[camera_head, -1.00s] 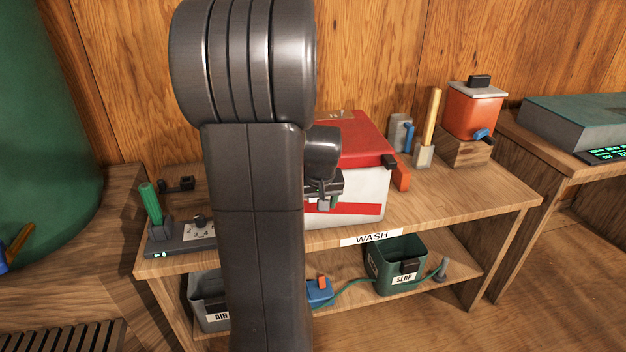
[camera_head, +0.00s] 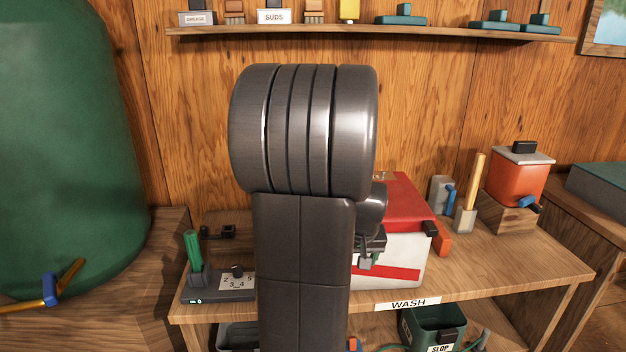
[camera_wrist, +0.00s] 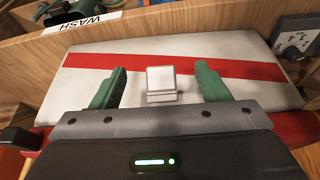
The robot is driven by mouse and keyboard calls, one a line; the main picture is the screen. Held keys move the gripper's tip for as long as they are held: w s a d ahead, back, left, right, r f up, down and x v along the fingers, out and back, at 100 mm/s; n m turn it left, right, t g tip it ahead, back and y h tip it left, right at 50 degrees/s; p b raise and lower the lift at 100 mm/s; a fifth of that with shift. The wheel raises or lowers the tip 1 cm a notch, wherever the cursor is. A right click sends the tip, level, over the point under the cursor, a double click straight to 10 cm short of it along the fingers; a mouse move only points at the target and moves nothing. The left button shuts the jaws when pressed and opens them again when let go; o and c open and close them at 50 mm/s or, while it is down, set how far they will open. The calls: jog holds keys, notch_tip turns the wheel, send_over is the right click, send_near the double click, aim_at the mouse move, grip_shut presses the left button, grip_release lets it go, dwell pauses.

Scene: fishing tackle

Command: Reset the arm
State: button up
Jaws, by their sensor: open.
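My gripper (camera_wrist: 158,90) is open in the wrist view. Its two green fingers stand well apart with nothing held between them. A small pale block-like part (camera_wrist: 161,80) on the white box shows between the fingers; I cannot tell how far it is from them. The box (camera_head: 398,262) is white with a red stripe and a red lid, on the wash bench. In the head view my dark arm stands upright in front of the bench and hides part of the box. The gripper's fingers are mostly hidden there.
The wash bench (camera_head: 490,268) also holds a dial unit with a green lever (camera_head: 193,252), a wooden-handled tool (camera_head: 470,200) and an orange container (camera_head: 518,180). A green slop bin (camera_head: 436,325) sits below. A stocked shelf (camera_head: 370,33) runs along the wall above.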

jog(key=b+x, duration=0.3)
jog(key=x, duration=0.2)
jog(key=shift+w+f, duration=0.2)
jog(key=shift+w, duration=0.05)
jog(key=shift+s, duration=0.15)
jog(key=shift+r, duration=0.15)
